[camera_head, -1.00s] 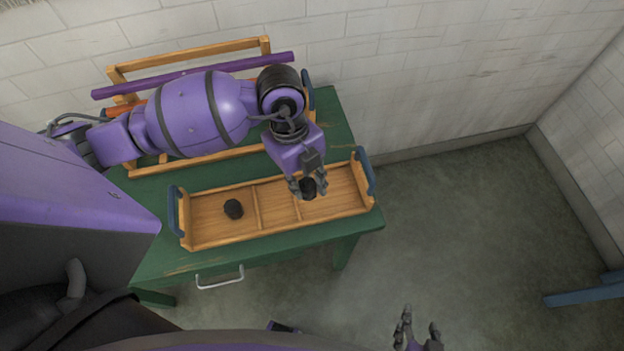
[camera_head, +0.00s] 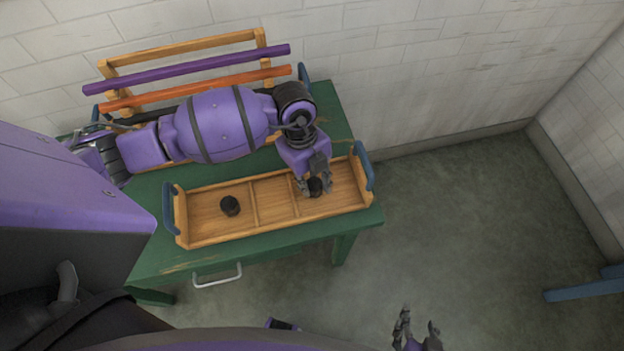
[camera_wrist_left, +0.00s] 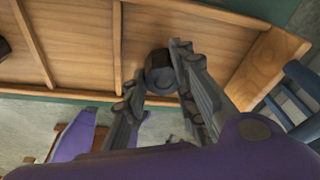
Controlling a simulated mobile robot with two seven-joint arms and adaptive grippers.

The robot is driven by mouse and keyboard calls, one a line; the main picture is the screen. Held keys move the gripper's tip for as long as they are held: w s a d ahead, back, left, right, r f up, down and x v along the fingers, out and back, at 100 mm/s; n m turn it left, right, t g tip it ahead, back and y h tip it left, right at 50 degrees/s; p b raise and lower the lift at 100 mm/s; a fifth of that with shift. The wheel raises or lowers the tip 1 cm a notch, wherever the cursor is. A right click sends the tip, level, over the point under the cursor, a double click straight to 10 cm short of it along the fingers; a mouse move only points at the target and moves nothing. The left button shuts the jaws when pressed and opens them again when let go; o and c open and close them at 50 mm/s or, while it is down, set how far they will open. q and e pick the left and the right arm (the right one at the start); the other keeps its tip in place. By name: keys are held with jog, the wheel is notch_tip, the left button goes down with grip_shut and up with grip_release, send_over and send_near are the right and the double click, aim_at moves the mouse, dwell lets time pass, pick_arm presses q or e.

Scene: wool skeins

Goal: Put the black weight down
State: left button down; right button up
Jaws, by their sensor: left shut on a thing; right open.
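A black weight (camera_head: 316,187) is between the fingers of my left gripper (camera_head: 314,190), over the right compartment of a wooden tray (camera_head: 215,239). It also shows in the left wrist view (camera_wrist_left: 160,73), where my left gripper (camera_wrist_left: 159,72) is shut on it. I cannot tell whether the weight touches the tray floor. A second black weight (camera_head: 230,206) rests in the left compartment. My right gripper (camera_head: 416,335) is open and empty at the bottom edge, away from the table.
The tray has blue handles (camera_head: 363,166) and two dividers, and stands on a green table (camera_head: 340,120). Behind it is a wooden rack (camera_head: 190,50) with a purple bar (camera_head: 190,68) and an orange bar (camera_head: 255,77). The middle compartment (camera_head: 273,200) is empty.

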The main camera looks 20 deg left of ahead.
pick_arm(q)
jog(key=c, duration=1.4)
grip_release()
jog(key=shift+c, duration=0.2)
notch_tip(320, 180, up, 12)
jog(key=w+a, duration=0.1)
jog(key=a, duration=0.1)
jog(key=shift+p, duration=0.45)
jog(key=shift+f, duration=0.15)
